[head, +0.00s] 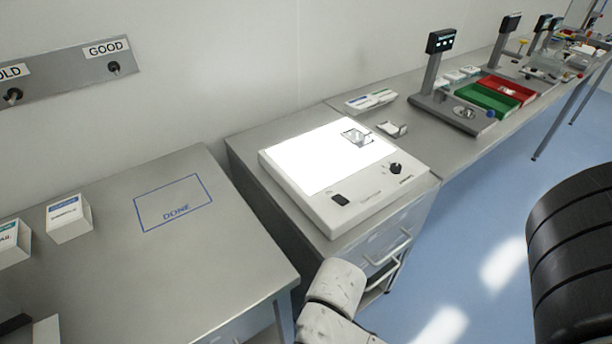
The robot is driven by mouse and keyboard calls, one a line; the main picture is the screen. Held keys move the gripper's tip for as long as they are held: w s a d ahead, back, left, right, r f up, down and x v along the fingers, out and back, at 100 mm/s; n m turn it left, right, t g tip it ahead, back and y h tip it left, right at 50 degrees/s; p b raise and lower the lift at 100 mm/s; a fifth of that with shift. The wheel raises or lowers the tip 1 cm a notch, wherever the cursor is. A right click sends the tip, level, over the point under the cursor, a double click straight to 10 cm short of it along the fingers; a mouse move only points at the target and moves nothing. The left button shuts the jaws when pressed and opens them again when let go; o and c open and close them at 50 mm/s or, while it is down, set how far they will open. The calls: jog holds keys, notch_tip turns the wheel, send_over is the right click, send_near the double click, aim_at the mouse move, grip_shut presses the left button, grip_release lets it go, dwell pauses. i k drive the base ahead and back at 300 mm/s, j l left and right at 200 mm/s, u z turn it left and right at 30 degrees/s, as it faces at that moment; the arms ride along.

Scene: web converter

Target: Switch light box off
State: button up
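The light box (323,211) is a white, low case on the middle bench. Its top panel (318,158) glows bright white. A black rocker switch (340,199) sits at the left of its front strip, and a black round knob (396,168) sits at the right. A small clear item in a frame (356,137) lies on the lit panel near its back right. My arm shows at the bottom centre, in front of the bench. My gripper is not in view.
A steel table (110,260) with a blue DONE outline stands at the left, bearing small white boxes (69,218). A small tray (393,129) lies behind the light box. Green (487,100) and red (508,88) trays stand at the back right.

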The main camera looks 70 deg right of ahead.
aim_at(339, 200)
jog(key=z, duration=1.6)
jog(key=k+l+z, duration=0.1)
jog(key=k+z, duration=0.15)
jog(key=k, duration=0.2)
jog(key=k+l+z, duration=0.2)
jog(key=k, duration=0.25)
